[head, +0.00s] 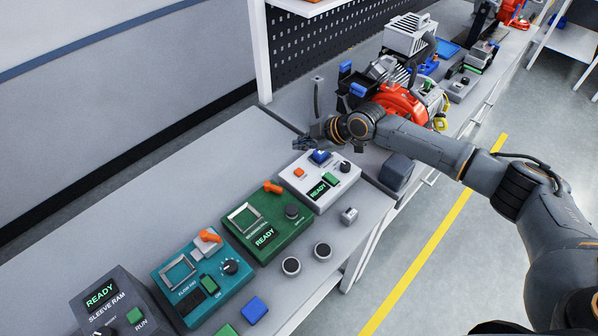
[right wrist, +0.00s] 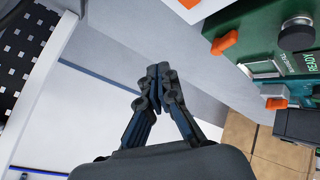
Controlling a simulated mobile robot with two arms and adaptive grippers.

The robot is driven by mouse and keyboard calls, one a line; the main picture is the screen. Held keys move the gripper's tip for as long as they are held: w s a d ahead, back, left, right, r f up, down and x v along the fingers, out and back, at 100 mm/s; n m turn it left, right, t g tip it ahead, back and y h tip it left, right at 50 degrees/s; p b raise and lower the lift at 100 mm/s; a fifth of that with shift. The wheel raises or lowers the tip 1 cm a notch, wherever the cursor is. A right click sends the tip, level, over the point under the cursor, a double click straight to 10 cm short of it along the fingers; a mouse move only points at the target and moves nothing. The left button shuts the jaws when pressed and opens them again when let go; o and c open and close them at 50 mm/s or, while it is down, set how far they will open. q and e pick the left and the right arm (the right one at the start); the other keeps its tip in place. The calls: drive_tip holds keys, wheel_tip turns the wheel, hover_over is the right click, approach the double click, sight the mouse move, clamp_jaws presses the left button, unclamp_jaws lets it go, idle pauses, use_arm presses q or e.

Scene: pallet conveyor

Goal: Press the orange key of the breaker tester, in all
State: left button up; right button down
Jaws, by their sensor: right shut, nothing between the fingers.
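A white box (head: 316,194) with a lit READY display stands at the far end of the row of machines. It seems to be the breaker tester, but its label is too small to read. Its orange key (head: 299,172) is on the left of its top, and a blue part (head: 320,157) sits at its far edge. My right gripper (head: 304,144) is shut and empty, just beyond the box's far edge and apart from the orange key. In the right wrist view its fingers (right wrist: 157,85) are together, with part of an orange piece (right wrist: 188,3) at the top edge. My left gripper is out of view.
A green machine (head: 268,226) with an orange lever, a teal machine (head: 203,275) and a grey sleeve ram (head: 103,300) stand nearer on the bench. Loose blocks and round parts lie to their right. The bench left of the machines is bare.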

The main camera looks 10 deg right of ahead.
sight(302, 172)
wheel_tip(302, 172, down, 8)
drive_tip(key=b, duration=0.5)
drive_tip(key=shift+b, duration=0.3)
idle(0.9)
drive_tip(key=shift+f+b, duration=0.35)
drive_tip(key=shift+f+b, duration=0.5)
drive_tip(key=shift+f, duration=0.05)
idle(0.7)
drive_tip(key=shift+r, duration=0.1)
drive_tip(key=shift+r+p, duration=0.6)
drive_tip(key=shift+r, duration=0.25)
